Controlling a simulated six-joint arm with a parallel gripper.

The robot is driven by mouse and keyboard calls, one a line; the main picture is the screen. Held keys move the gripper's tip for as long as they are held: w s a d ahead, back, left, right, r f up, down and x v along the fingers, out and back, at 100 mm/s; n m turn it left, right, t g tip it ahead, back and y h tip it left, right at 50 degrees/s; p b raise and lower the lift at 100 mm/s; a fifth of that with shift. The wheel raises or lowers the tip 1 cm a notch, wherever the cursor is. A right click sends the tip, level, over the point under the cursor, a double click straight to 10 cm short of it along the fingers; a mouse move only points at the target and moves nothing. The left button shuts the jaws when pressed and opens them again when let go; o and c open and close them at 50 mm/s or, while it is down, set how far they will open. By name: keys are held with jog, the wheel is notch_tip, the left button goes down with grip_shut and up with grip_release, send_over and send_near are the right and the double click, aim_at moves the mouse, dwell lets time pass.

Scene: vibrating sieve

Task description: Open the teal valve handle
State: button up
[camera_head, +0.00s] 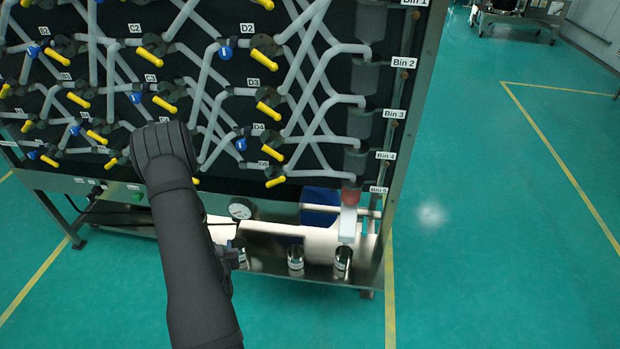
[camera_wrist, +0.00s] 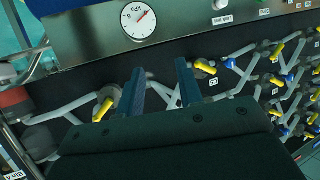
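I cannot pick out a clearly teal handle. In the wrist view my gripper (camera_wrist: 160,66) is open, its two dark blue fingers apart with grey pipe behind the gap. A yellow handle (camera_wrist: 103,110) is just left of the left finger, and another (camera_wrist: 206,67) is just right of the right finger.
A round gauge (camera_head: 241,208) sits below the valves; the wrist view shows it too (camera_wrist: 138,20). A red fitting (camera_head: 351,195) is at the lower right, above a shelf (camera_head: 270,262) with metal cups. Open green floor (camera_head: 480,220) lies to the right.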

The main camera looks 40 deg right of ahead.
jog(key=shift+d, duration=0.3)
jog(key=c, duration=0.3)
jog(key=shift+m+g+h, duration=0.5)
jog(key=shift+g, duration=0.3)
jog(key=d, duration=0.9)
jog(key=shift+s+d+r, duration=0.2)
jog(key=shift+s+r, duration=0.05)
jog(key=shift+s, duration=0.15)
grip_shut()
jog(key=s+d+r+g, duration=0.1)
jog(key=s+d+g, duration=0.1)
jog(key=s+d, duration=0.4)
jog(key=s+d+r+m+g+h, duration=0.1)
jog(key=s+d+r, duration=0.1)
jog(key=s+d, duration=0.5)
jog(key=s+d+r+m+g, duration=0.1)
jog(key=s+d, duration=0.6)
jog(key=d, duration=0.8)
jog(key=shift+d+r+g, duration=0.15)
jog(key=shift+d+g, duration=0.25)
jog(key=shift+g, duration=0.4)
